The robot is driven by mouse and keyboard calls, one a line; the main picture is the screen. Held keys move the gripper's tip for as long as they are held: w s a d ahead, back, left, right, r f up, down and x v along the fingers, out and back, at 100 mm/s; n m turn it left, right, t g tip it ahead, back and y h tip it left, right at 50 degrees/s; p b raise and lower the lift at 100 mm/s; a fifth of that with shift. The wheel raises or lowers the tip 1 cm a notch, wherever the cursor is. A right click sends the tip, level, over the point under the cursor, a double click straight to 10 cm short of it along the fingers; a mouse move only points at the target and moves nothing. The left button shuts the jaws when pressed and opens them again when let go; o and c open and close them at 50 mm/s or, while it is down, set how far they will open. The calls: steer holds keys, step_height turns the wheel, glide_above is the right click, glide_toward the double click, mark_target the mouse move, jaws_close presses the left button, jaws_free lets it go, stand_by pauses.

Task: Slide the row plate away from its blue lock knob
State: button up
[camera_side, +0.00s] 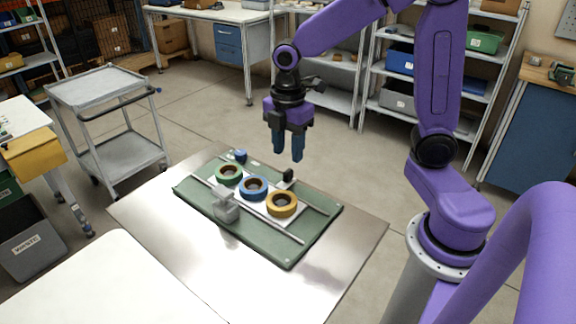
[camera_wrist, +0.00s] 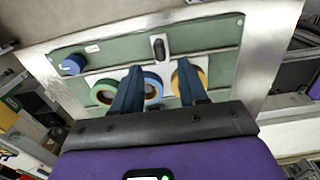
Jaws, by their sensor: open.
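The row plate (camera_side: 241,198) is a pale plate carrying a green reel (camera_side: 228,174), a blue reel (camera_side: 253,187) and a yellow reel (camera_side: 281,204) in a line. It sits between two rails on a green base board (camera_side: 290,252). The blue lock knob (camera_side: 240,155) is at the board's far left corner; it also shows in the wrist view (camera_wrist: 72,64). A small black upright piece (camera_side: 288,175) stands at the plate's far edge, and shows in the wrist view (camera_wrist: 159,48). My gripper (camera_side: 289,158) is open and empty, above the board, its fingers pointing down.
A grey block (camera_side: 226,208) stands at the near side of the board. The board lies on a bare metal table (camera_side: 170,238) with free room around it. A cart (camera_side: 105,120) and shelves stand behind, away from the table.

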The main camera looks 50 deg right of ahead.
mark_target(288, 171)
steer(key=shift+f, duration=2.8)
jaws_close()
